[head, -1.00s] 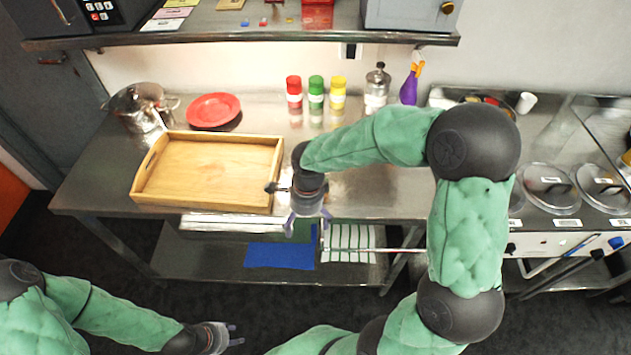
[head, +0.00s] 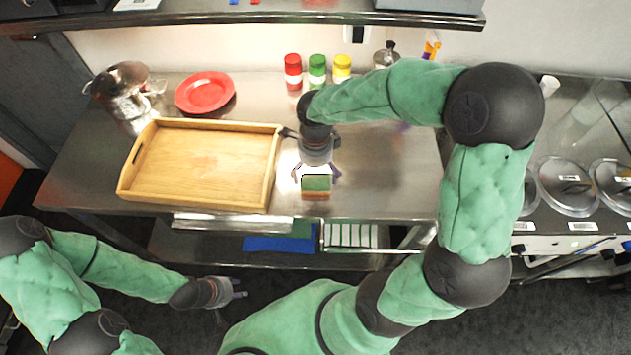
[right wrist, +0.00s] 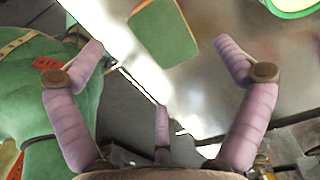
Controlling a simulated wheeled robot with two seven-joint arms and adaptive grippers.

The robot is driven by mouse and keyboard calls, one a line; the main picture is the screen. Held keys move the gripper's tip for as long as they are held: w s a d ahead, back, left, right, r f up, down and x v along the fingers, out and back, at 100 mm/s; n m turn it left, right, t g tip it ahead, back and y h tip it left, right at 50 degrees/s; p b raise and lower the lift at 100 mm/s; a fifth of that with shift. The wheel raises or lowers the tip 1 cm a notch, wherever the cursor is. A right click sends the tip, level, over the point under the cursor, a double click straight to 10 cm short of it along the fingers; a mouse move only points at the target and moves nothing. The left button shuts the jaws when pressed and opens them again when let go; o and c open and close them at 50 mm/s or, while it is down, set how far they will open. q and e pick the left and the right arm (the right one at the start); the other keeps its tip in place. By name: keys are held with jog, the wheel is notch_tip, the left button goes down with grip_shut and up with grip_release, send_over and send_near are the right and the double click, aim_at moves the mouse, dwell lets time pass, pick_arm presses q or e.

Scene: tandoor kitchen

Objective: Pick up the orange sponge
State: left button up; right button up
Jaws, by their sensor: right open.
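The sponge (head: 317,184) has a green top and orange sides. It lies on the steel table near its front edge, right of the wooden tray. My right gripper (head: 317,170) is open, just behind and above the sponge in the head view. In the right wrist view the sponge (right wrist: 163,32) is between and beyond the spread fingertips of my right gripper (right wrist: 160,55), with nothing held. My left gripper (head: 242,288) is low in front of the table, empty, its fingers apart.
The wooden tray (head: 202,202) stands close left of my right gripper. A red plate (head: 205,92), a steel pot (head: 125,90) and red, green and yellow shakers (head: 317,68) stand behind. The table right of the sponge (head: 390,180) is clear.

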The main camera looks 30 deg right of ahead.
aim_at(315, 185)
notch_tip(315, 185, down, 2)
jog(key=shift+w+d+f, duration=0.1)
jog(key=shift+f, duration=0.4)
jog(key=f, duration=0.1)
jog(key=f+b, duration=0.1)
jog(key=f, duration=0.2)
jog(key=shift+s+a+f, duration=0.1)
jog(key=shift+s+a, duration=0.1)
jog(key=shift+s, duration=0.05)
jog(key=c, duration=0.7)
